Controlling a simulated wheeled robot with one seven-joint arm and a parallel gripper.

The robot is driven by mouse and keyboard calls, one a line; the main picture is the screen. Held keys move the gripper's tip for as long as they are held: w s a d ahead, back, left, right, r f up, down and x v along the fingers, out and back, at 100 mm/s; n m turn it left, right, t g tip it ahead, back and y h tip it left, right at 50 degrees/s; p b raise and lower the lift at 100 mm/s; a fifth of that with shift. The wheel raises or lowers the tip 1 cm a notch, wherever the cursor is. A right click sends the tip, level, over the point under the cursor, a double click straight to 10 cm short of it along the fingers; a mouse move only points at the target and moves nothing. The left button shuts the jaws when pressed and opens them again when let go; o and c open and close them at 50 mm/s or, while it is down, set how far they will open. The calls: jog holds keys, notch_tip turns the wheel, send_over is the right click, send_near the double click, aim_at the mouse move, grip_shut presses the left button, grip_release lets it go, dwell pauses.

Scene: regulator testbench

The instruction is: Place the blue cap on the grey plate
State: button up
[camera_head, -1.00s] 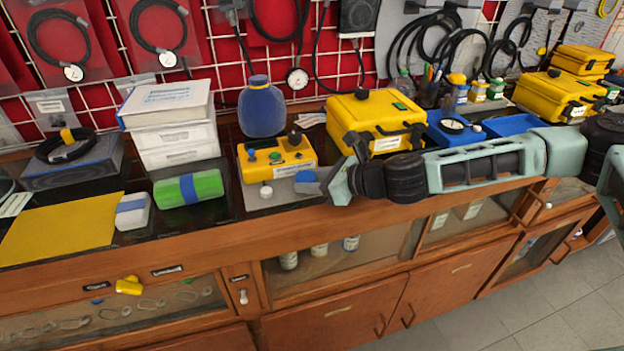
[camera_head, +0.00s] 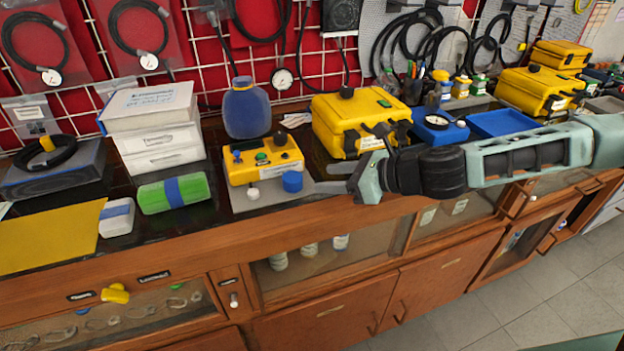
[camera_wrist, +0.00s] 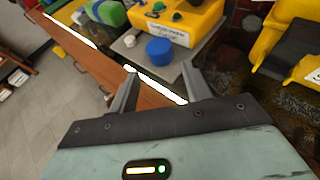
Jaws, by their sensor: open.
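The blue cap (camera_head: 292,181) rests upright on the grey plate (camera_head: 262,203), in front of the yellow regulator box and to the right of a white knob. In the wrist view the blue cap (camera_wrist: 159,51) sits on the plate (camera_wrist: 135,58), ahead of my fingers. My gripper (camera_head: 340,178) is to the right of the cap in the head view, its fingers apart and empty. In the wrist view my gripper (camera_wrist: 158,80) has a clear gap between its fingertips and does not touch the cap.
The yellow box (camera_head: 262,160) with knobs stands at the back of the plate. A larger yellow case (camera_head: 352,120) is behind my gripper. A green roll (camera_head: 173,194) and a small white box (camera_head: 117,217) are to the left. The bench's wooden front edge runs close below.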

jog(key=v, duration=0.3)
jog(key=shift+s+d, duration=0.1)
jog(key=shift+d, duration=0.05)
jog(key=s+a+f+n+g+h, duration=0.2)
jog(key=s+f+n+g+h, duration=0.15)
jog(key=s+n, duration=0.55)
jog(key=s+a+f+n+g+h, duration=0.1)
jog(key=s+f+n+g+h, duration=0.1)
jog(key=s+n+g, duration=0.5)
jog(key=s+d+r+n+t+h, duration=0.4)
jog(key=s+r+n, duration=0.5)
jog(key=r+n, duration=0.3)
jog(key=d+n+h, duration=0.1)
jog(key=d+n, duration=0.1)
jog(key=n, duration=0.1)
jog(key=shift+s+h, duration=0.35)
jog(key=shift+s, duration=0.05)
jog(key=shift+d, duration=0.1)
jog(key=shift+r+p, duration=0.45)
jog(key=shift+r, duration=0.05)
